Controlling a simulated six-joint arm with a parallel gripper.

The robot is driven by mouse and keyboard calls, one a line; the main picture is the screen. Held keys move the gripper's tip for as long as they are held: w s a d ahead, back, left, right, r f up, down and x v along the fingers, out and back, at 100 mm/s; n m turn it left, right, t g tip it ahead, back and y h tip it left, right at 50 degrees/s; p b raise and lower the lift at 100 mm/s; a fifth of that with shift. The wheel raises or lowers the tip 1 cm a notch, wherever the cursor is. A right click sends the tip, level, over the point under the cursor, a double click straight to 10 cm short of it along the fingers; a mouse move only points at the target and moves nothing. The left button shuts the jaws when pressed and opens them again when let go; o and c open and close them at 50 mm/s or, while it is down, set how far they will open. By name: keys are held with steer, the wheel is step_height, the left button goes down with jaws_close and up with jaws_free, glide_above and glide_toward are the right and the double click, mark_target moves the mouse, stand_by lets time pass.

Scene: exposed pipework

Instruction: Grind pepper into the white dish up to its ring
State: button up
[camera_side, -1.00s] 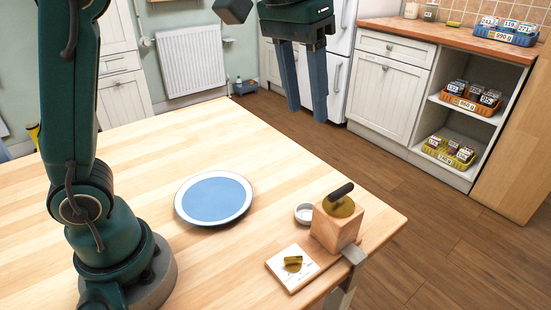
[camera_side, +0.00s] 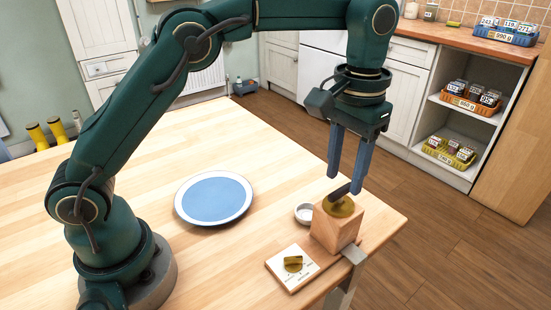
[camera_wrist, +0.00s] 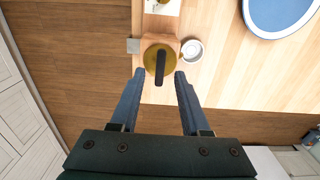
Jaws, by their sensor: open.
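The pepper grinder is a wooden block (camera_side: 337,228) with a brass disc (camera_side: 343,208) and a dark handle (camera_side: 345,190) on top, at the table's right corner. The small white dish (camera_side: 304,213) stands just left of the block; it also shows in the wrist view (camera_wrist: 192,50). Its contents and ring are too small to make out. My gripper (camera_side: 345,186) is open, pointing down, with its fingertips close to the handle.
A blue plate with a white rim (camera_side: 214,198) lies mid-table. A metal clamp (camera_side: 354,254) sits at the table edge. Shelves with baskets (camera_side: 470,103) stand beyond the table.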

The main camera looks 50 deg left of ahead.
steer(key=shift+f, duration=1)
steer(key=shift+c, duration=0.3)
jaws_close()
steer(key=shift+m, duration=0.3)
